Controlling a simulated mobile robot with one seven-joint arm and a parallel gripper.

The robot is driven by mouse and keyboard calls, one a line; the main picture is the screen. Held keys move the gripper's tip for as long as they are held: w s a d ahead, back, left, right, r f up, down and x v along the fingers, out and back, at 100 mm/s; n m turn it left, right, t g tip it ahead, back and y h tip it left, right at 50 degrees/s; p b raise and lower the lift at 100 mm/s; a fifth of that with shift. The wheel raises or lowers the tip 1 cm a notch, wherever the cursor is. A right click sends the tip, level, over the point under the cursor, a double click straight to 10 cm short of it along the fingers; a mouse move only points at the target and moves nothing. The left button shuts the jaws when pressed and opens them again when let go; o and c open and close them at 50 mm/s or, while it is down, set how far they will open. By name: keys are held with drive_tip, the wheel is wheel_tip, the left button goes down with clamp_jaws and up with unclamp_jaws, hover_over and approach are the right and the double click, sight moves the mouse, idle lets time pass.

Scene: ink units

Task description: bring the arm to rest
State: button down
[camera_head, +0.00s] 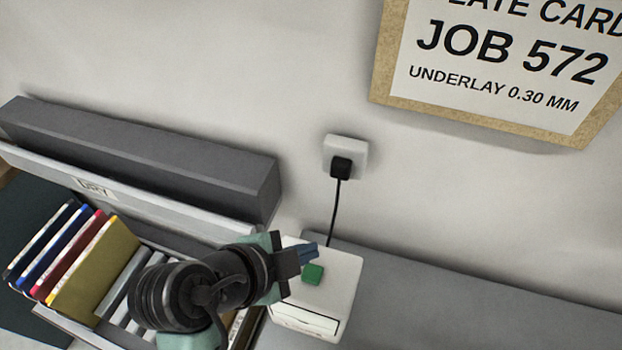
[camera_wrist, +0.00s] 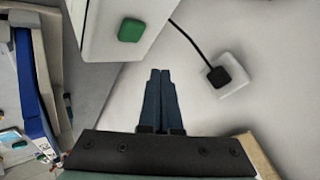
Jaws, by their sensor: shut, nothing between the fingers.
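My gripper (camera_head: 309,252) is in the head view at the lower middle, in front of a white box with a green button. Its blue-grey fingers are together and hold nothing. In the wrist view my gripper (camera_wrist: 159,75) points up the picture, its two fingers side by side with nothing between them. My arm covers part of the rack at the left and the left side of the white box. I cannot tell how far the fingers are from the box.
The white box (camera_head: 345,275) bears a green button (camera_head: 313,274). A black plug sits in a wall socket (camera_head: 332,143). A rack labelled DRY (camera_head: 150,205) holds several coloured plates. A job card (camera_head: 500,65) hangs upper right. The grey surface (camera_head: 450,305) at right is clear.

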drive_tip(key=w+a+r+n+t+y+b, duration=0.15)
drive_tip(key=w+r+n+t, duration=0.3)
drive_tip(key=r, duration=0.45)
drive_tip(key=w+r+n+t+y+b, duration=0.2)
drive_tip(key=w+r+n+t, duration=0.1)
drive_tip(key=w+r+t, duration=0.4)
drive_tip(key=s+r+n+t+y+b, duration=0.1)
drive_tip(key=s+r+n+t, duration=0.2)
drive_tip(key=r, duration=0.6)
drive_tip(key=s+d+r+n+t+b, duration=0.1)
drive_tip(key=s+r+n+t, duration=0.2)
drive_tip(key=s+r, duration=0.2)
drive_tip(key=s+d+r+n+t+y+b, duration=0.1)
drive_tip(key=s+r+n+t, duration=0.2)
drive_tip(key=r, duration=0.9)
drive_tip(key=shift+s+d+r+n+y, duration=0.25)
drive_tip(key=shift+s+r+n+y, duration=0.15)
drive_tip(key=shift+s, duration=0.35)
drive_tip(key=shift+f, duration=0.15)
